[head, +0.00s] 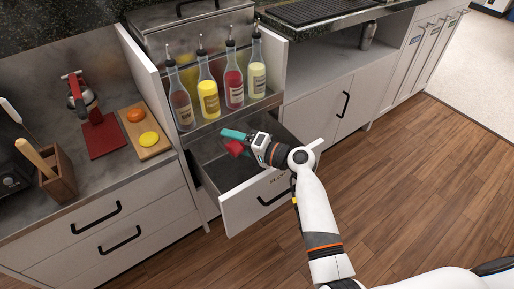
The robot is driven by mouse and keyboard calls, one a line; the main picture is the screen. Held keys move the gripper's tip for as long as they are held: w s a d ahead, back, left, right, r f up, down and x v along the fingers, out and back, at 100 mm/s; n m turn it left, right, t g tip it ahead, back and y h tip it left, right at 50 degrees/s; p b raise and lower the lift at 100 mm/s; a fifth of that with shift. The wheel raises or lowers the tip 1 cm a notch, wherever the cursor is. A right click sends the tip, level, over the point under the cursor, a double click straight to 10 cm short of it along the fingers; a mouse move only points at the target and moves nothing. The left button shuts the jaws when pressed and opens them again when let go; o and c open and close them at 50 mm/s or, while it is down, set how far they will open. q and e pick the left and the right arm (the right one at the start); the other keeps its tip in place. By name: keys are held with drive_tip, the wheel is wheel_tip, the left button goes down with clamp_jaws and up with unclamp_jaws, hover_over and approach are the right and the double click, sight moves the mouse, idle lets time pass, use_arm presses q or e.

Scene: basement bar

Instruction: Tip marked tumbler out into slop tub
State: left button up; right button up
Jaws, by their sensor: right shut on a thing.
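My right gripper (245,141) is over an open drawer and points left. It is shut on a small red thing (235,148), seemingly the marked tumbler. A teal part shows beside it at the jaws. The tumbler's mark, its mouth and any contents are too small or hidden to tell, and so is its exact tilt. The slop tub (228,177) seems to be the dark, deep inside of the pulled-out white drawer below, whose front carries partly hidden lettering. The gripper and tumbler are above this opening. My left gripper is not in view.
Several sauce bottles (208,95) stand in a rack behind the drawer. Left on the counter are a red juicer (98,135), a cutting board (145,150) with fruit, and a wooden utensil box (56,178). The wooden floor (420,180) at right is clear.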

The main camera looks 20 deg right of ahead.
drive_tip(key=shift+w+d+r+m+y, duration=0.35)
drive_tip(key=shift+d+m, duration=0.2)
drive_tip(key=shift+m, duration=0.15)
idle(0.4)
